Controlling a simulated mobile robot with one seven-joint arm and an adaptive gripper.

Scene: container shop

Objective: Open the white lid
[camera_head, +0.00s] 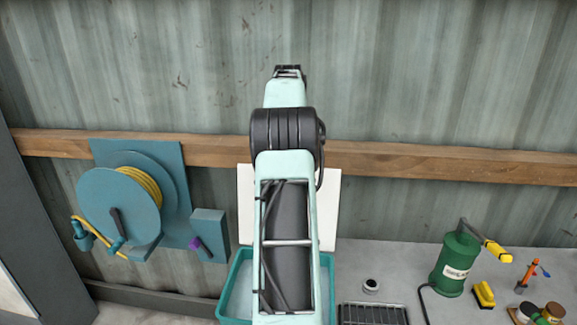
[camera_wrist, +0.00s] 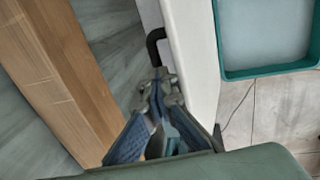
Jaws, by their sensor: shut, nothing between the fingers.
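The white lid (camera_head: 330,205) stands upright behind the teal container (camera_head: 222,302), in front of the wall. My arm covers its middle in the head view. In the wrist view the lid (camera_wrist: 193,60) shows nearly edge-on, with a black handle (camera_wrist: 152,48) on its left side. The teal container (camera_wrist: 219,45) is open at the right, with a pale inside. My gripper (camera_wrist: 160,85) is shut and empty, its tips just below the handle in the picture. I cannot tell whether they touch it. My gripper is hidden in the head view.
A wooden beam (camera_head: 430,163) runs along the corrugated wall, close to my gripper in the wrist view. A teal hose reel (camera_head: 118,203) hangs at left. The grey counter (camera_head: 400,265) at right holds a green canister (camera_head: 455,265), a rack (camera_head: 373,314) and small items.

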